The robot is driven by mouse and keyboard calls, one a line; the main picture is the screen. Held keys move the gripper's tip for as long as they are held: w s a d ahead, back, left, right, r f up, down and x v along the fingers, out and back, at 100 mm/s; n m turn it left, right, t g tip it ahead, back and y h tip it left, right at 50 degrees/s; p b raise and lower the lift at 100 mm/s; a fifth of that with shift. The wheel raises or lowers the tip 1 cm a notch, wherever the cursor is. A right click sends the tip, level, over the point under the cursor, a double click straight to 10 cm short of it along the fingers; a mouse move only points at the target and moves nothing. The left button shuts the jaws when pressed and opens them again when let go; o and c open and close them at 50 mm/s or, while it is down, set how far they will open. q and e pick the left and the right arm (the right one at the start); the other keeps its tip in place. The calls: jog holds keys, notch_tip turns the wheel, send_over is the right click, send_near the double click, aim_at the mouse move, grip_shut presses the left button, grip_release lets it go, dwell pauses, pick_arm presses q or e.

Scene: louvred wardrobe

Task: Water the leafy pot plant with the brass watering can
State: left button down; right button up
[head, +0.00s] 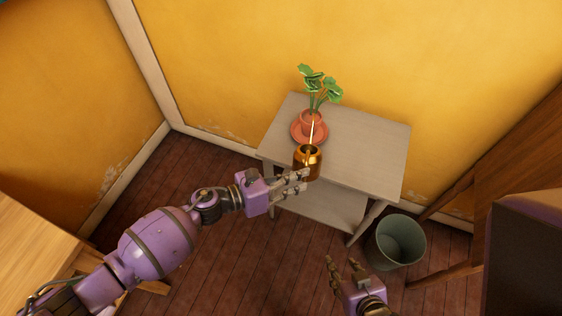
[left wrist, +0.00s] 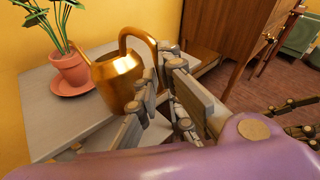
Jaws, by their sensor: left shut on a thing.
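The brass watering can (head: 308,165) is at the front edge of the small grey table, its thin spout pointing toward the plant and overlapping the pot in the head view. My left gripper (head: 297,181) is shut on the can at its handle side. In the left wrist view, the can's (left wrist: 121,82) curved handle runs down to the gripper fingers (left wrist: 163,85). I cannot tell whether its base touches the tabletop. The leafy plant (head: 318,87) stands upright in a terracotta pot (head: 309,126) on a saucer (head: 296,133). My right gripper (head: 343,263) is open and empty, low in front of the table.
The grey table (head: 375,150) stands against the yellow wall, its right side clear. A grey-green bin (head: 399,240) is on the floor at its right front. A wooden wardrobe (head: 520,170) is at the right. A light wooden surface (head: 30,250) is at the lower left.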

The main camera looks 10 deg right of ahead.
pick_arm(q)
jog(key=shift+r, duration=0.15)
pick_arm(e)
jog(key=shift+s, duration=0.2)
pick_arm(q)
jog(key=shift+w+a+r+p, duration=0.25)
jog(key=shift+a+r+p, duration=0.3)
jog(key=shift+a+p, duration=0.1)
pick_arm(e)
jog(key=shift+w+r, duration=0.45)
jog(key=shift+r, duration=0.15)
jog(key=shift+w+r, duration=0.4)
jog(key=shift+r, duration=0.2)
pick_arm(q)
jog(key=shift+r, duration=0.1)
